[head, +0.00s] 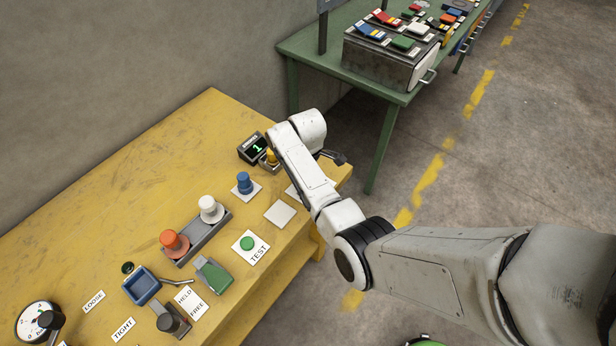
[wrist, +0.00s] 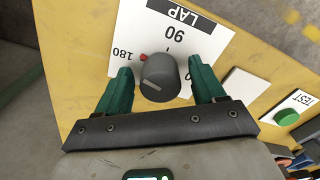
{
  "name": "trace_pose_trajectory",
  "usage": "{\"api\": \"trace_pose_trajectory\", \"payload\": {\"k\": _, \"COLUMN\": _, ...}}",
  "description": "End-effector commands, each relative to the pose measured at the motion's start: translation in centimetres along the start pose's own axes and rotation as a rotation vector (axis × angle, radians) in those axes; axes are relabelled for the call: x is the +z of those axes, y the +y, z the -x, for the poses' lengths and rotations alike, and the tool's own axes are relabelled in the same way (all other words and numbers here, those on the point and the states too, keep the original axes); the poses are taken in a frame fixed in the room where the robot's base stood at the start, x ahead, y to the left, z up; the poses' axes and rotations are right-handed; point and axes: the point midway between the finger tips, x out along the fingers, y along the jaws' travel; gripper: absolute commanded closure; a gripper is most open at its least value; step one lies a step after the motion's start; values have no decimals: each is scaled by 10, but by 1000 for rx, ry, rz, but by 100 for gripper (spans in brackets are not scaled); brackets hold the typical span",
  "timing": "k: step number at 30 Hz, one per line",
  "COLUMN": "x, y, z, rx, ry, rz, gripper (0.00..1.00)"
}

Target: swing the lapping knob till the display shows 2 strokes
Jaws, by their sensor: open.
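The lapping knob (wrist: 160,82) is a dark grey round knob with a pale line on its top, seen in the wrist view. It sits on a white plate (wrist: 205,38) marked LAP, 90 and 180. A small red mark shows at its upper left edge. My gripper (wrist: 158,68) is open, with one green finger on each side of the knob and a visible gap on each side. The display (head: 253,148) is a small dark box at the far end of the yellow bench and reads 1 in green. In the head view my arm hides the knob.
The yellow bench (head: 130,160) also carries a blue knob (head: 244,183), a white knob (head: 208,208), an orange knob (head: 172,241), a green TEST button (head: 248,243) and a green lever (head: 213,275). A green table (head: 310,48) with a loaded metal box stands beyond, across a gap.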

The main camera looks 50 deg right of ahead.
Motion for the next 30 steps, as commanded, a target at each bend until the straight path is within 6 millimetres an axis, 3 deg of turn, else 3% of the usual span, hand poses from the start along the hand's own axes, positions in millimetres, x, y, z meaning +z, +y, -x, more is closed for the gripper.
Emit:
{"api": "trace_pose_trajectory", "payload": {"k": 7, "x": -1, "y": 1, "z": 17, "rx": 3, "ry": 2, "rz": 0, "gripper": 31}}
{"api": "trace_pose_trajectory", "payload": {"k": 21, "x": 0, "y": 1, "z": 97, "rx": 1, "ry": 1, "rz": 0, "gripper": 31}}
{"api": "trace_pose_trajectory", "payload": {"k": 30, "x": 0, "y": 0, "z": 108, "rx": 0, "ry": 0, "rz": 0, "gripper": 31}}
